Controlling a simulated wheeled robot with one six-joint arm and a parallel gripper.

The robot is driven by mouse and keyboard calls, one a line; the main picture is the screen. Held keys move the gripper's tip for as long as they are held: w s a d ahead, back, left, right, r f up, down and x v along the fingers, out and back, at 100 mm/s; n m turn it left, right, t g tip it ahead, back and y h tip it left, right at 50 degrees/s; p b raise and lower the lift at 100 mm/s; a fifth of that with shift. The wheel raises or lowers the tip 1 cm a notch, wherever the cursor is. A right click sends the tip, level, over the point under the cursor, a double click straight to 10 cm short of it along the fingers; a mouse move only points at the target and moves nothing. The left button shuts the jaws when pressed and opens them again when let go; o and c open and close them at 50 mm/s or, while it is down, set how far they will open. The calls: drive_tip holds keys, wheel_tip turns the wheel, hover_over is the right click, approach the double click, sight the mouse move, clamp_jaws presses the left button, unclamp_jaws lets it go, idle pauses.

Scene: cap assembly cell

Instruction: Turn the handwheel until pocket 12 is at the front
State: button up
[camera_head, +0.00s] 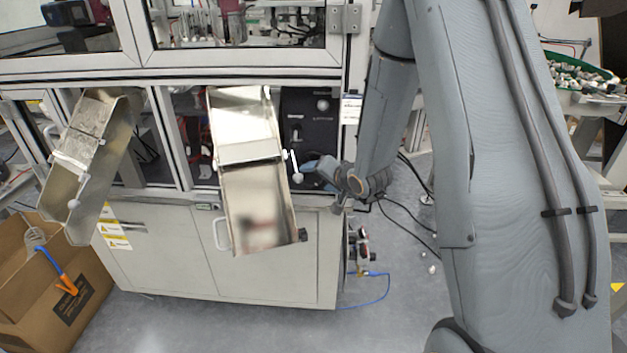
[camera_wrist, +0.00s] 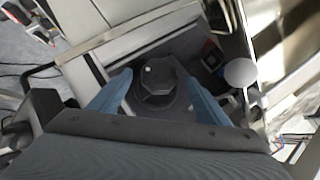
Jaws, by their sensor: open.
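My gripper (camera_head: 314,166) reaches in at the right end of the machine's front opening, beside the right chute. In the wrist view my gripper (camera_wrist: 160,86) shows two blue fingers spread apart, one on each side of a dark, many-sided knob that looks like the handwheel (camera_wrist: 157,78). A small white dot shows on its face. The fingers seem to flank the knob; I cannot tell whether they touch it. In the head view the handwheel is hidden behind my gripper and arm. No pocket numbers are legible, so the pocket at the front cannot be told.
A white ball-ended lever (camera_head: 297,177) stands close to my gripper, also seen in the wrist view (camera_wrist: 240,73). The metal right chute (camera_head: 262,205) and left chute (camera_head: 80,160) jut from the machine. A cardboard box (camera_head: 30,290) stands at lower left. Floor in front is clear.

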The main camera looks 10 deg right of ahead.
drive_tip(key=shift+v, duration=1.55)
